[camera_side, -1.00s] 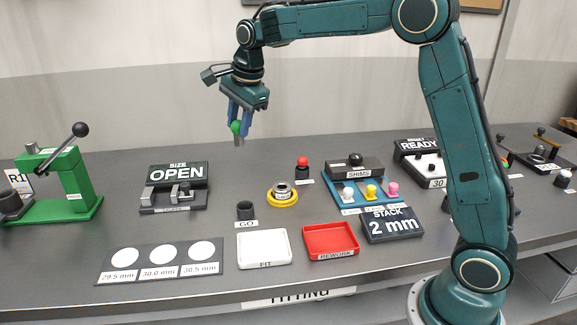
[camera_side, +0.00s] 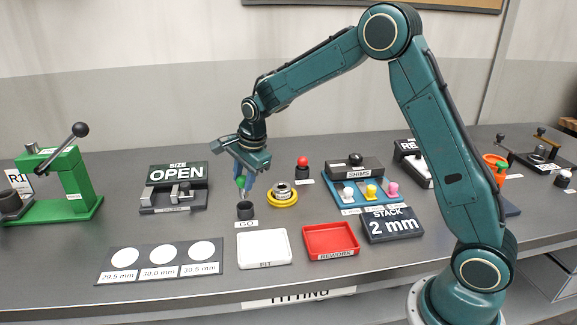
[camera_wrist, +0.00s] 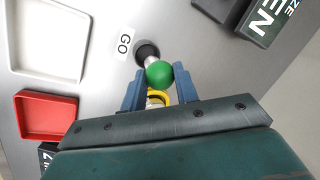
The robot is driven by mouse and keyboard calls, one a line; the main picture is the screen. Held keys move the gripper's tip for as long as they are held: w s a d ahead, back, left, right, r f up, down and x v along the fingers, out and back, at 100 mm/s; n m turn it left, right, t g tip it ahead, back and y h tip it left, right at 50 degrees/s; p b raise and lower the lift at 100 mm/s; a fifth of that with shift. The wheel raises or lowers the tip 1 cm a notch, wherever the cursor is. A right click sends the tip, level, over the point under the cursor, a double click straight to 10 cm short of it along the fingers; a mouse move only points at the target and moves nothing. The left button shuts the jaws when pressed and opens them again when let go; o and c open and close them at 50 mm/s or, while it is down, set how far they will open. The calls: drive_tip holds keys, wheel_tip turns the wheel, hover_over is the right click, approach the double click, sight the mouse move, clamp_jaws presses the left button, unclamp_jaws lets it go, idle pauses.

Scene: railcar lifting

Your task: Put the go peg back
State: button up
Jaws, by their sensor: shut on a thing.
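The go peg, with a green ball top (camera_side: 240,182) and a grey shank, is between the blue fingers of my gripper (camera_side: 244,184). In the wrist view the green ball (camera_wrist: 160,74) shows between the fingertips (camera_wrist: 158,84), which are shut on the peg. The dark round GO holder (camera_side: 245,210) stands on the bench behind its GO label. The peg hangs upright just above or at the holder's mouth; I cannot tell whether its tip is inside. In the wrist view the holder (camera_wrist: 146,50) is partly hidden by the peg.
A yellow ring with a metal part (camera_side: 282,195) is right of the holder. A white FIT tray (camera_side: 240,250) and a red REWORK tray (camera_side: 331,256) lie in front. The OPEN size stand (camera_side: 176,172) is to the left, and a red-topped peg (camera_side: 302,164) stands behind.

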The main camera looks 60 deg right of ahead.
sight(245, 197)
drive_tip(key=shift+f, duration=0.45)
drive_tip(key=shift+f, duration=2.1)
drive_tip(key=shift+f, duration=0.1)
drive_tip(key=o, duration=1)
drive_tip(key=shift+v, duration=6.1)
